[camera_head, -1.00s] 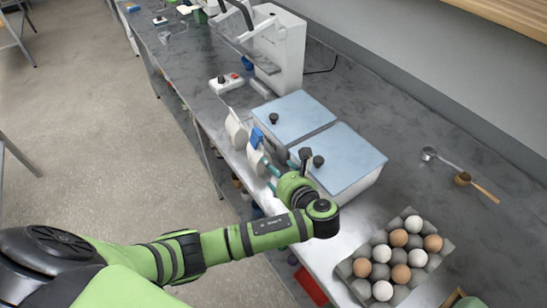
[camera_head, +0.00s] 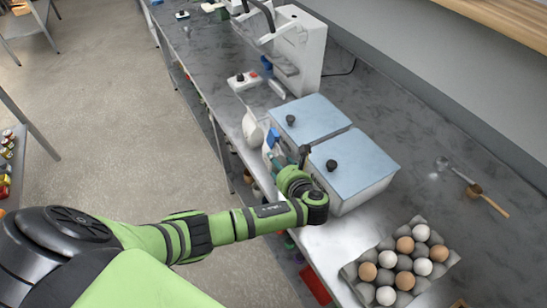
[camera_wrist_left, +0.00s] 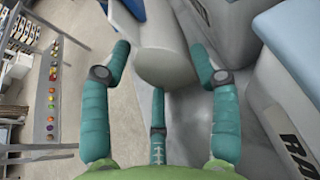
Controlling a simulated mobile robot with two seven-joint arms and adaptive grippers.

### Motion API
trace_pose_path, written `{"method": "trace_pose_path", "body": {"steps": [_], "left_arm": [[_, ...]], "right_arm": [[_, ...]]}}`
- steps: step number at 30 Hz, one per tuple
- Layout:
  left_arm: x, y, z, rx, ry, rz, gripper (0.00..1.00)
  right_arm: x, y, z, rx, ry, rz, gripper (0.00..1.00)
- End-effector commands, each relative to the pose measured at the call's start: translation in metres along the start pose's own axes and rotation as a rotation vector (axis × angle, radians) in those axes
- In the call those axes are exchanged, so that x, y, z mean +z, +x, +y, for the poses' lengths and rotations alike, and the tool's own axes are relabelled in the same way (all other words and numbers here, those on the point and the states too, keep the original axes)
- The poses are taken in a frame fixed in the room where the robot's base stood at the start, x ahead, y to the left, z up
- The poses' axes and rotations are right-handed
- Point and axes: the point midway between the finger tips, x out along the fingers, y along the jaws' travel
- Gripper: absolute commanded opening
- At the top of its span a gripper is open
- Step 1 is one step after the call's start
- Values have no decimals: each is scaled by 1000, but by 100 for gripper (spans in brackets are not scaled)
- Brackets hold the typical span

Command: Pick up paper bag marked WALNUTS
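My left gripper (camera_head: 282,160) is beside two lidded boxes, at the bench's front edge. In the left wrist view its teal fingers (camera_wrist_left: 160,60) are spread, with a pale rounded object (camera_wrist_left: 163,62) between them. I cannot tell whether they touch it. Two pale upright items, one farther (camera_head: 252,130) and one nearer (camera_head: 268,153), stand at the front edge in the head view; they may be bags. No WALNUTS marking is legible. The gripper partly hides the nearer one. My right gripper is not in view.
Two white boxes with blue-grey lids, one farther (camera_head: 312,118) and one nearer (camera_head: 357,165), stand right of the gripper. An egg tray (camera_head: 350,271) lies in front. A white machine (camera_head: 298,50) stands behind. Free bench lies right of the boxes.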

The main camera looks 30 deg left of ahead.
Motion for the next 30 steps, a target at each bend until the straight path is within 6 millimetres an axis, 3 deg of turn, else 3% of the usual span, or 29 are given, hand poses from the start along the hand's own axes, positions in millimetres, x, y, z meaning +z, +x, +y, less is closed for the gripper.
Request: {"method": "trace_pose_path", "body": {"steps": [1,2,3,17,30], "left_arm": [[-1,0,0,-2,1,3,24],[-1,0,0,-2,1,3,12],[-1,0,0,-2,2,4,12],[2,-2,-1,-3,1,4,11],[38,-19,-1,-5,-3,1,11]], "right_arm": [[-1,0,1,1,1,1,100],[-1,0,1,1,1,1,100],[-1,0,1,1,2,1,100],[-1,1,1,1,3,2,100],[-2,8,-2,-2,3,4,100]]}}
